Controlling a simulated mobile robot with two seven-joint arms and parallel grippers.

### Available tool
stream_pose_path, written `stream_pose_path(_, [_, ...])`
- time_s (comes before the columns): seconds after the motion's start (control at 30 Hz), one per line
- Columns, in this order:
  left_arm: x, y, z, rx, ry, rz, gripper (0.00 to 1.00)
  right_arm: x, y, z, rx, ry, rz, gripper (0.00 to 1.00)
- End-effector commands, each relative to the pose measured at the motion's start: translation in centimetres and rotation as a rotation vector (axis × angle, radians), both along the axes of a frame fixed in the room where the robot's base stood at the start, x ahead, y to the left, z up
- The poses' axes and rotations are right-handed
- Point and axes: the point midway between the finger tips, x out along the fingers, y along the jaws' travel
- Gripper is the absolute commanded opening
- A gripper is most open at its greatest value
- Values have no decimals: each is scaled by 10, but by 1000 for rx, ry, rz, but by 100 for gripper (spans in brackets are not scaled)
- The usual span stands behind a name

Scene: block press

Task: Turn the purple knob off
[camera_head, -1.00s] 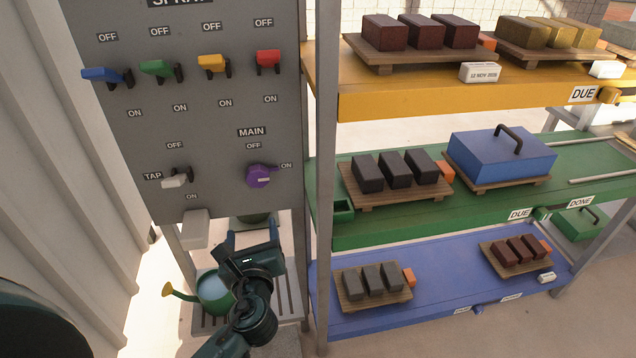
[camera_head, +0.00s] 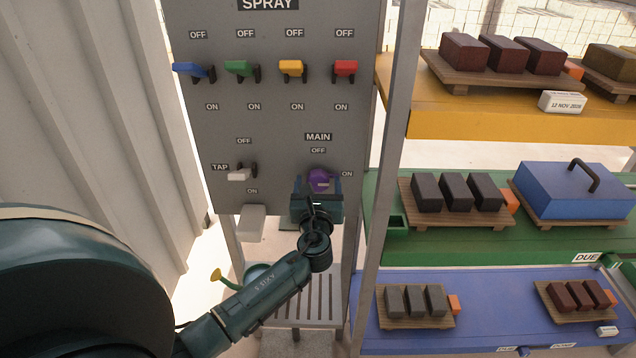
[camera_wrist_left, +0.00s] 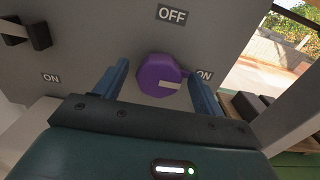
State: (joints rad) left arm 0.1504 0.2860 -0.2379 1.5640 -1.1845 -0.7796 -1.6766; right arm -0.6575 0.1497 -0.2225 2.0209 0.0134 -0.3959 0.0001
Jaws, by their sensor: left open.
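The purple knob (camera_head: 320,180) sits on the grey spray panel (camera_head: 290,120) under the MAIN label. It also shows in the left wrist view (camera_wrist_left: 160,75), where its pale pointer mark faces right toward the ON label (camera_wrist_left: 204,75). The OFF label (camera_wrist_left: 172,14) is above it. My left gripper (camera_head: 318,190) is at the knob, its two fingers (camera_wrist_left: 155,88) open on either side of it. Gaps show between knob and fingers in the wrist view. My right gripper does not show.
A white tap lever (camera_head: 240,175) is left of the knob. Blue, green, yellow and red levers (camera_head: 345,70) line the panel above. A shelf post (camera_head: 388,150) stands close on the right, beside shelves of bricks. A watering can (camera_head: 255,275) is below.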

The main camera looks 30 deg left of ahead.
Motion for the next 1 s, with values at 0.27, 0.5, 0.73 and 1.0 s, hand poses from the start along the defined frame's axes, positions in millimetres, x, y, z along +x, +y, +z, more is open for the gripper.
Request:
stream_pose_path(0.27, [6, 4, 0, -1, 0, 0, 70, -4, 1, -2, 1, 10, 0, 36])
stream_pose_path(0.5, [6, 4, 0, -1, 0, 0, 59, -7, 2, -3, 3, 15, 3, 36])
stream_pose_path(0.73, [6, 4, 0, -1, 0, 0, 40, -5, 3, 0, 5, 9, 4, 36])
stream_pose_path(1.0, [5, 3, 0, -3, -1, 0, 26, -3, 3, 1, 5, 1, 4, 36])
